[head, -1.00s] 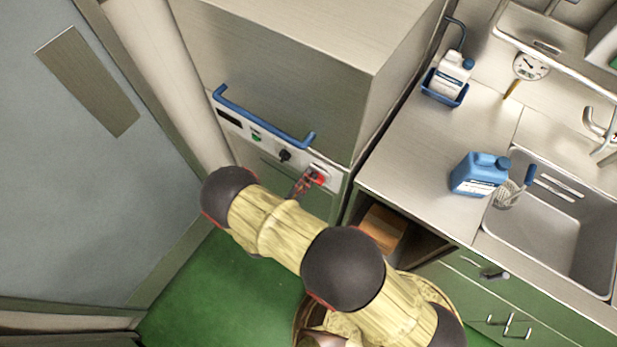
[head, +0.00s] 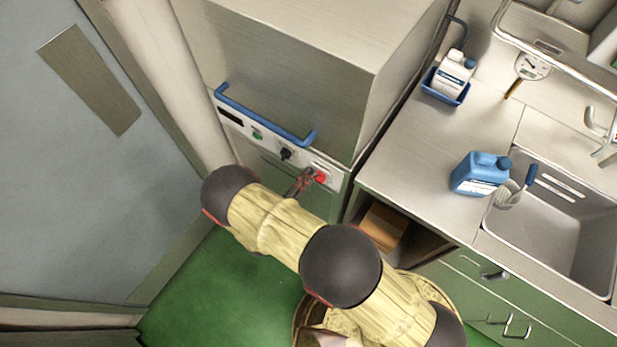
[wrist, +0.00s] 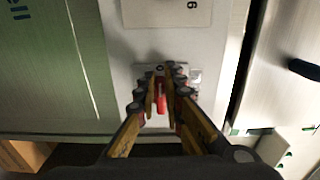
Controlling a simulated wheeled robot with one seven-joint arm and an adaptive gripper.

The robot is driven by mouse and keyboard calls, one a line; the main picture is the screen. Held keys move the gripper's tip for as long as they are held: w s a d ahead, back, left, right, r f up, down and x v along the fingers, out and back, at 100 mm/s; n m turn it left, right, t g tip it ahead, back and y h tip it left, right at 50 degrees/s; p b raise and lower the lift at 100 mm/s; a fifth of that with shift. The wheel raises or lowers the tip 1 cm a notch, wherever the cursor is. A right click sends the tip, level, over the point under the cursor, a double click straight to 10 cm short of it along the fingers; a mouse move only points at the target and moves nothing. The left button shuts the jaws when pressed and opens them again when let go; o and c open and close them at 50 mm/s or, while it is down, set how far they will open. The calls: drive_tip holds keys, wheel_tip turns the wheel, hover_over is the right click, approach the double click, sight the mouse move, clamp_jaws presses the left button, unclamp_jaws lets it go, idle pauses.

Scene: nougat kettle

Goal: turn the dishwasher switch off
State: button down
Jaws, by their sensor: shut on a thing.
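The dishwasher (head: 300,60) is a tall steel hood machine with a blue bar handle (head: 265,120) and a control panel below it. The red dishwasher switch (head: 320,177) sits at the right end of that panel. In the wrist view the red switch (wrist: 160,96) stands on a light plate between my fingers. My gripper (head: 304,182) is at the switch, and in the wrist view its fingers (wrist: 164,85) are shut on it from both sides. The switch is partly hidden by the fingers, and I cannot read its position marks.
A black knob (head: 285,154) and a green button (head: 257,134) are on the same panel. To the right is a steel counter with a blue jug (head: 480,173) and a sink (head: 560,225). A grey door (head: 90,170) stands at the left.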

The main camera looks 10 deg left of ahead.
drive_tip(key=c, duration=1.9)
unclamp_jaws()
drive_tip(key=v, duration=1.2)
